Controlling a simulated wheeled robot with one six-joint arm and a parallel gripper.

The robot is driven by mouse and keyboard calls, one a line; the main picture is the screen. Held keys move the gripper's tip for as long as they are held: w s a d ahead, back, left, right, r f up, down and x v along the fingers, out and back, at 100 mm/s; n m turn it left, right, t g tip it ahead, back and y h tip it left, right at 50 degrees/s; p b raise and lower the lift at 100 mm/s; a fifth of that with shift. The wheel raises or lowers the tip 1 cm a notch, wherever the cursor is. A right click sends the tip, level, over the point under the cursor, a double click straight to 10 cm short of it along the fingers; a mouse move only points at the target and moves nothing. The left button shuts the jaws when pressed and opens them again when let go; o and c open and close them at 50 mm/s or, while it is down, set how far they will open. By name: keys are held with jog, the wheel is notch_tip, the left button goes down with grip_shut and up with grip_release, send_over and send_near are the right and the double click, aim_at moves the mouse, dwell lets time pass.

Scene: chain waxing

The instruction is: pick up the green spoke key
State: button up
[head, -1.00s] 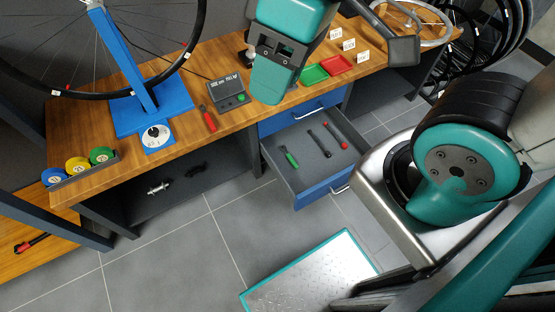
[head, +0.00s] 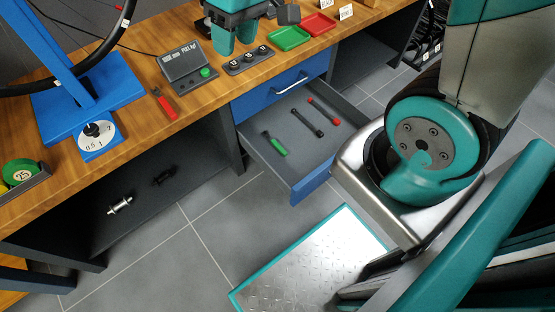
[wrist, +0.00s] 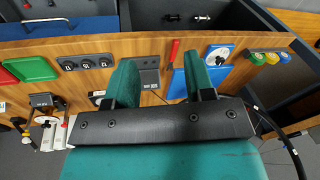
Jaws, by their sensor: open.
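The green spoke key (head: 274,145) lies in the open drawer (head: 262,160) under the workbench, nearest the drawer's left side. A black tool (head: 307,122) and a red-ended tool (head: 324,111) lie to its right in the same drawer. My gripper (head: 236,42) is open and empty, above the bench top and behind the drawer, well apart from the green key. In the wrist view its two teal fingers (wrist: 161,82) stand apart with bench between them. I cannot make out the green key in the wrist view.
On the bench are a green tray (head: 289,38), a red tray (head: 318,23), a grey display box (head: 188,66), a dark block with several knobs (head: 247,60), a red-handled tool (head: 164,103) and a blue stand (head: 88,105). The space above the drawer is clear.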

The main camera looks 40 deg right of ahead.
jog(key=w+d+f+m+b, duration=0.1)
jog(key=w+d+f+b, duration=0.15)
jog(key=f, duration=0.45)
jog(key=w+d+f+h+b, duration=0.1)
jog(key=w+d+f+b, duration=0.1)
jog(key=f+b, duration=0.35)
jog(key=w+d+f+m+b, duration=0.1)
jog(key=w+d+f+b, duration=0.1)
jog(key=f, duration=0.6)
jog(key=m+h+b, duration=0.1)
jog(key=h+b, duration=0.1)
jog(key=b, duration=1.6)
send_over(277, 145)
jog(key=shift+g, duration=0.3)
jog(key=f, duration=3.1)
jog(key=shift+w+d, duration=0.15)
jog(key=shift+w, duration=0.15)
jog(key=f+b, duration=0.1)
jog(key=f, duration=0.1)
jog(key=f+b, duration=0.3)
jog(key=f, duration=0.1)
jog(key=shift+s+f+b, duration=0.1)
jog(key=shift+s+b, duration=0.15)
jog(key=shift+b, duration=0.1)
jog(key=shift+c, duration=0.2)
grip_shut()
